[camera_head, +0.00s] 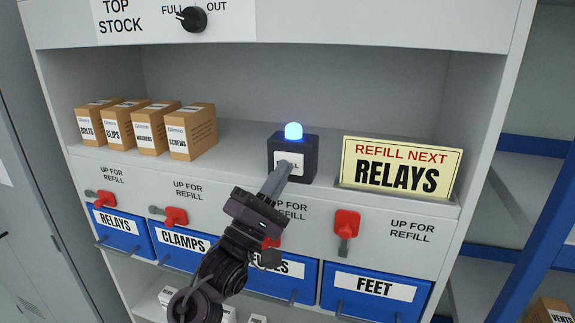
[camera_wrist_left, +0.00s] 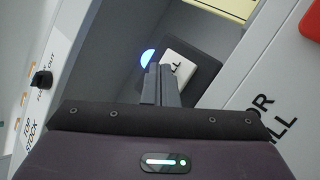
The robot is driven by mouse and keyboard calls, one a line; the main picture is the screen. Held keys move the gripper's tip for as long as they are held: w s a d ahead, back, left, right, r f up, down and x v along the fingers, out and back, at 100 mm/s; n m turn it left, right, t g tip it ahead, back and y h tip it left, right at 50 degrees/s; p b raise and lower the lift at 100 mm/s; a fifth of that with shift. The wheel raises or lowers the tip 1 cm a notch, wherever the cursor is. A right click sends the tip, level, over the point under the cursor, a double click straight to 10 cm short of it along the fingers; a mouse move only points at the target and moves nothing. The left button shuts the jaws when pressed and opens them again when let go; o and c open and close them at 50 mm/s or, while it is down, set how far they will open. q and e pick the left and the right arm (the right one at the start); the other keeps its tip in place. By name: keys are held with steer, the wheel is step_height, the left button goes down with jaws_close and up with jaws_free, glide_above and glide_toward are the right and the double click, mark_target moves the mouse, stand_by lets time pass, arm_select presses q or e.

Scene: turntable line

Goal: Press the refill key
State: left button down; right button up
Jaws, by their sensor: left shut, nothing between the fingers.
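The refill key is a white key (camera_head: 295,159) on the front of a dark box (camera_head: 306,143), on the shelf. A lit blue lamp (camera_head: 293,131) is on top of the box. My left gripper (camera_head: 284,168) is shut and empty, its fingertips at the lower part of the key and covering part of its lettering. In the left wrist view the white key (camera_wrist_left: 182,62) is just beyond the closed fingertips (camera_wrist_left: 160,70), and the blue lamp (camera_wrist_left: 148,57) glows beside them. I cannot tell whether the fingertips touch the key. My right gripper is not in view.
A sign (camera_head: 400,168) reading "REFILL NEXT RELAYS" stands right of the box. Several cartons (camera_head: 192,132) stand at the shelf's left. Below are red levers (camera_head: 347,226) and blue bins, including RELAYS (camera_head: 122,241) and FEET (camera_head: 373,307). A black knob (camera_head: 193,19) is above.

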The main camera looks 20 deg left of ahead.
arm_select(q)
steer(key=shift+s, duration=0.4)
steer(key=shift+s, duration=0.1)
steer(key=shift+s+a+p, duration=0.1)
steer(key=shift+s+p, duration=0.35)
steer(key=shift+s, duration=2.45)
